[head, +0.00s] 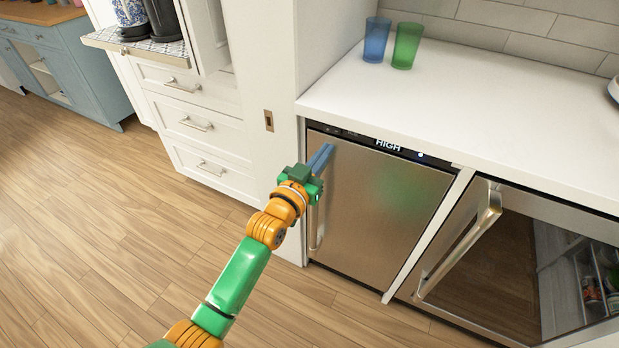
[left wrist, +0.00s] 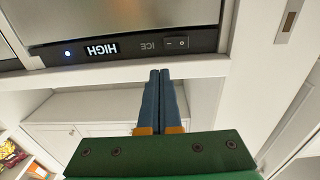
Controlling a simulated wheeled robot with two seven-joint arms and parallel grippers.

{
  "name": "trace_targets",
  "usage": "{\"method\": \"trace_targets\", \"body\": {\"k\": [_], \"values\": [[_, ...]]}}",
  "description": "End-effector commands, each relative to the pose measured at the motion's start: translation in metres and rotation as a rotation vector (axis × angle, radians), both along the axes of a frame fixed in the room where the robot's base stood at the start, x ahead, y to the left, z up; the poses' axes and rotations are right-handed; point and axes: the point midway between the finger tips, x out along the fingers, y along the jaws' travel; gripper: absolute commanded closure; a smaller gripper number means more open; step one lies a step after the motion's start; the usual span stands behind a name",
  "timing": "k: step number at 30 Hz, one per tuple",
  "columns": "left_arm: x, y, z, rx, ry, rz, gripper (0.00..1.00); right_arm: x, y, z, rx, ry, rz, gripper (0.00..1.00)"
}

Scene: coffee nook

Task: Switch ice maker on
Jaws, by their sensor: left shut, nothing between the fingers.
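The ice maker (head: 375,200) has a steel door under the white counter, with a black control strip along its top. The strip carries a lit "HIGH" display (head: 388,145) and a small lit blue light (head: 420,155). In the left wrist view, where the strip appears upside down, a rocker switch (left wrist: 176,43) sits beside the "ICE" label (left wrist: 149,45). My left gripper (head: 327,150) is shut and empty, its blue fingers just in front of the strip's left end. In the left wrist view the fingertips (left wrist: 160,73) point towards the switch, with a visible gap between.
A blue cup (head: 376,40) and a green cup (head: 406,46) stand on the counter (head: 480,95). A glass-fronted fridge (head: 490,260) is at the right, its handle jutting out. White drawers (head: 197,125) are at the left. The wood floor is clear.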

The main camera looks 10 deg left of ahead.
Motion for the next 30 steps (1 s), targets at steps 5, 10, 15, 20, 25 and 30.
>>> {"method": "trace_targets", "body": {"k": [5, 10, 15, 20, 25, 30], "values": [[-0.034, 0.008, 0.0, 0.0, 0.002, 0.0, 1.0, 0.002, 0.0, 0.007, 0.0, -0.004, 0.001, 1.0], [-0.062, 0.015, -0.001, 0.001, 0.002, 0.001, 1.0, 0.004, -0.002, 0.009, -0.002, -0.009, 0.001, 1.0], [-0.074, 0.017, -0.001, 0.0, 0.001, 0.001, 1.0, 0.004, -0.002, 0.01, -0.003, -0.008, 0.001, 1.0], [-0.074, 0.017, -0.001, 0.0, 0.0, 0.001, 1.0, 0.004, -0.003, 0.01, -0.005, -0.007, 0.002, 1.0], [-0.074, 0.017, -0.001, 0.0, 0.0, 0.001, 1.0, 0.003, -0.004, 0.009, -0.006, -0.007, 0.001, 1.0], [-0.074, 0.019, -0.009, 0.007, 0.023, 0.006, 1.0, 0.003, -0.004, 0.012, -0.006, -0.006, 0.0, 1.0]]}}
